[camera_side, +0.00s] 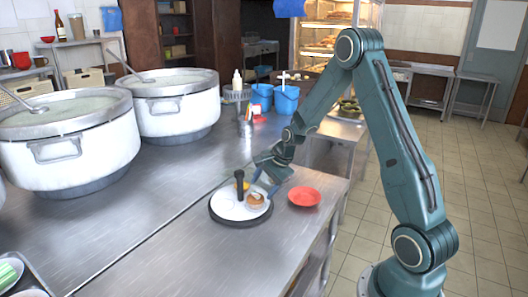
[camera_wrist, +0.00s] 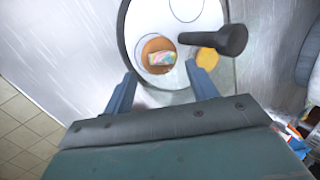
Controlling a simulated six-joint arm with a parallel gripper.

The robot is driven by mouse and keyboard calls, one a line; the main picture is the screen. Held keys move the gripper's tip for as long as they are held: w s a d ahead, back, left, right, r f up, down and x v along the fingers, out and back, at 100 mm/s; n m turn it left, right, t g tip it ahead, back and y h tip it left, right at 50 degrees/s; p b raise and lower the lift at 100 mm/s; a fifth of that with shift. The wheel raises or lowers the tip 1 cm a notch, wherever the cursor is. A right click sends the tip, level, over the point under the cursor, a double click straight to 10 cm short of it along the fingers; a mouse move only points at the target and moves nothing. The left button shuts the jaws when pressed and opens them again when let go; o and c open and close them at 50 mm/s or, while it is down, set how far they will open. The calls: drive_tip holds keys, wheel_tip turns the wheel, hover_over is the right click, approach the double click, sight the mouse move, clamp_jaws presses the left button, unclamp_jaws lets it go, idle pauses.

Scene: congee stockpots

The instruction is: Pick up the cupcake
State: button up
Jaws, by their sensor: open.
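The cupcake (camera_side: 256,201) sits on a round white tray with a dark rim (camera_side: 228,213) near the counter's edge. In the wrist view the cupcake (camera_wrist: 159,55) is a brown round with a pale, multicoloured top. My gripper (camera_side: 263,184) is over the right side of the tray, just above the cupcake. In the wrist view its blue fingers (camera_wrist: 161,69) are spread apart and empty, with the cupcake just ahead of the gap between their tips. I cannot tell the exact height between fingers and cupcake.
A black upright object (camera_side: 239,184) and a yellow-orange item (camera_wrist: 207,58) stand on the tray close to the cupcake. A red dish (camera_side: 304,196) lies right of the tray. Large stockpots (camera_side: 176,107) stand back left. The counter in front is clear.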

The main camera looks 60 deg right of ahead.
sight(259, 194)
drive_tip(key=shift+f, duration=0.15)
drive_tip(key=shift+x, duration=2.45)
drive_tip(key=c, duration=0.6)
drive_tip(key=shift+c, duration=0.2)
wheel_tip(259, 194, up, 20)
